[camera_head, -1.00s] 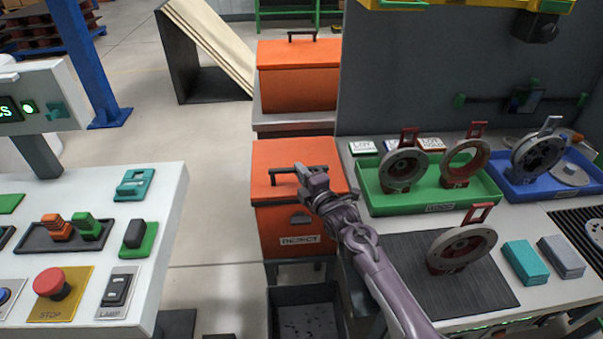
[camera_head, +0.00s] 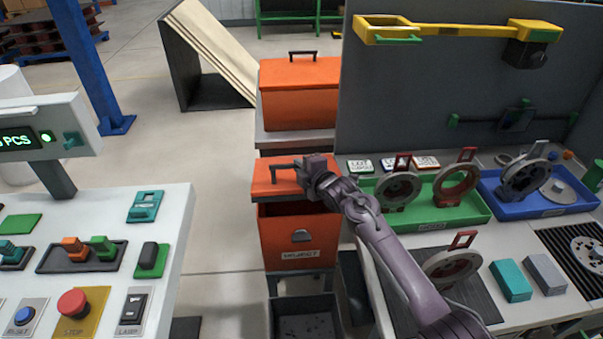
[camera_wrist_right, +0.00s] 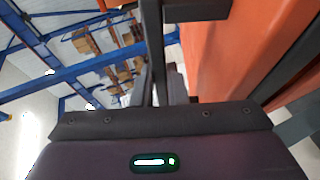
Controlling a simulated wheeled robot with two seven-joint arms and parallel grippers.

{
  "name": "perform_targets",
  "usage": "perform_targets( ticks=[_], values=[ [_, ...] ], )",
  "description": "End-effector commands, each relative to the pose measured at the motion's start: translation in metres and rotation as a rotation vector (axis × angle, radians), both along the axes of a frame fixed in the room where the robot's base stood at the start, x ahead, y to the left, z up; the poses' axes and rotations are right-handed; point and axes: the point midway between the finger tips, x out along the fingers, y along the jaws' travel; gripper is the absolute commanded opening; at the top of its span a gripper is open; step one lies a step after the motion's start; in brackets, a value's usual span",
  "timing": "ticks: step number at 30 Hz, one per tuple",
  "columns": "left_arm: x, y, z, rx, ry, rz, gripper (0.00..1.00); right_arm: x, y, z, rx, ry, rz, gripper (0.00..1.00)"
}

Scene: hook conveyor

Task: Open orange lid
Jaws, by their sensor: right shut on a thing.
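The orange lid (camera_head: 262,182) of the reject bin (camera_head: 300,240) is raised at its front, and a dark gap shows between the lid and the bin's front wall. My right gripper (camera_head: 302,172) is shut on the lid's dark handle (camera_head: 285,164), at the handle's right end. In the right wrist view, the dark handle (camera_wrist_right: 195,10) shows at the top beside the orange lid (camera_wrist_right: 235,50). The arm hides the right part of the lid. My left gripper is not in view.
A second orange box (camera_head: 298,95) with a closed lid stands behind. At right, a workbench holds a green tray (camera_head: 450,218) and a blue tray (camera_head: 545,206) with round parts. A control panel (camera_head: 172,215) stands at left. A dark open bin (camera_head: 308,326) sits below.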

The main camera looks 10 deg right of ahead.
Motion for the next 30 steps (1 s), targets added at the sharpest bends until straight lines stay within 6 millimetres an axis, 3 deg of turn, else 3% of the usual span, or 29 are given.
perform_targets(
  ticks=[1,8,12,30],
  values=[
    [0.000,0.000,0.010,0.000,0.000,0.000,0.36,0.008,-0.001,0.018,-0.003,0.028,-0.001,0.00],
    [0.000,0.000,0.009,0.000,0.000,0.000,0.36,0.031,-0.001,0.039,0.000,0.175,-0.003,0.00],
    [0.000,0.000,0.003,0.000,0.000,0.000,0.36,0.041,-0.001,0.047,0.001,0.170,-0.001,0.00],
    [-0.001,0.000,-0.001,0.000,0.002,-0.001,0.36,0.052,0.000,0.059,0.003,0.167,0.000,0.00]
  ],
)
